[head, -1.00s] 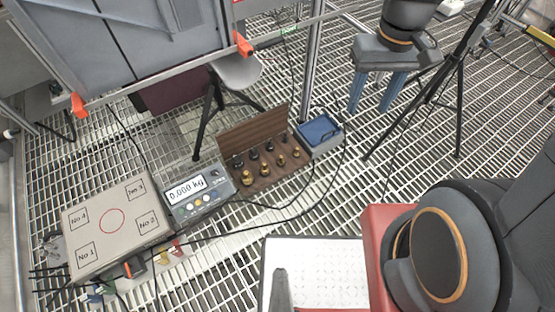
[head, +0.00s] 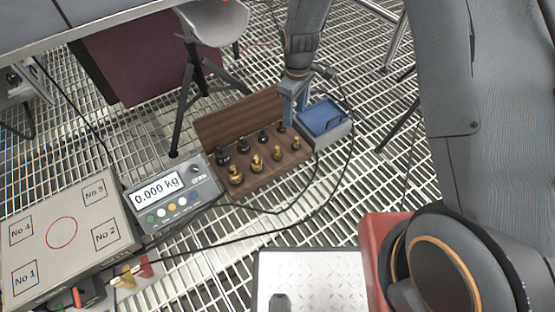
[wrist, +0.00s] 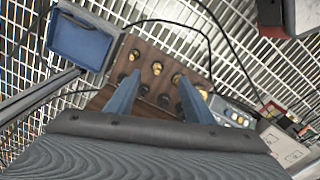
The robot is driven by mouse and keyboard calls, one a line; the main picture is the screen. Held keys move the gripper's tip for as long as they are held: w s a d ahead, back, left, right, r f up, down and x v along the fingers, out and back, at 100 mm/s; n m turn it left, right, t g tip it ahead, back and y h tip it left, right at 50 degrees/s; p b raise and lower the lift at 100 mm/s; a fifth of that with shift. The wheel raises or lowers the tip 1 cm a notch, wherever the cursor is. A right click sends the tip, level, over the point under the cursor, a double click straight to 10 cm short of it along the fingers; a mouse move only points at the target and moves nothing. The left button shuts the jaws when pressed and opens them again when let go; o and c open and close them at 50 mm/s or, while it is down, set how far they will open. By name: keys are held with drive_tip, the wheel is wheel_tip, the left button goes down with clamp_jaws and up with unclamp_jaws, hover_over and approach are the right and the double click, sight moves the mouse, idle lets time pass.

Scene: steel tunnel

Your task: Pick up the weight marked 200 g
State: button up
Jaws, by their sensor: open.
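Several small weights stand in two rows in an open wooden case (head: 205,128). The back row is black, including a black weight (head: 222,158) at its left end; the front row is brass, including a brass weight (head: 235,175) at its left end. No gram marks are legible, so I cannot tell which is 200 g. My gripper (head: 292,112) points down over the right end of the case, near the small black weight (head: 282,127) there. In the wrist view, my gripper (wrist: 159,77) is open above the case, and its blue fingers hide some weights.
A scale display (head: 170,190) reading 0.000 kg stands left, beside a platform (head: 62,232) with numbered corners. Black cables cross the grating floor. A tripod stands behind.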

sight(277, 147)
drive_tip(key=w+a+f+n+b, duration=0.1)
drive_tip(key=f+b, duration=0.1)
drive_tip(key=f, duration=0.4)
drive_tip(key=w+a+f+n+b, duration=0.1)
drive_tip(key=a+f+b, duration=0.1)
drive_tip(key=f, duration=0.4)
drive_tip(key=w+a+f+n+b, duration=0.1)
drive_tip(key=w+a+f+b, duration=0.1)
drive_tip(key=f, duration=0.4)
drive_tip(key=shift+f+b, duration=0.25)
drive_tip(key=shift+b, duration=0.35)
drive_tip(key=shift+s+a+f+b, duration=0.15)
drive_tip(key=shift+f+b, duration=0.85)
drive_tip(key=shift+f, duration=0.75)
drive_tip(key=shift+w+a+f+b, duration=0.15)
drive_tip(key=shift+f+b, duration=0.8)
drive_tip(key=shift+f, duration=0.8)
drive_tip(key=shift+s+r, duration=0.1)
clamp_jaws()
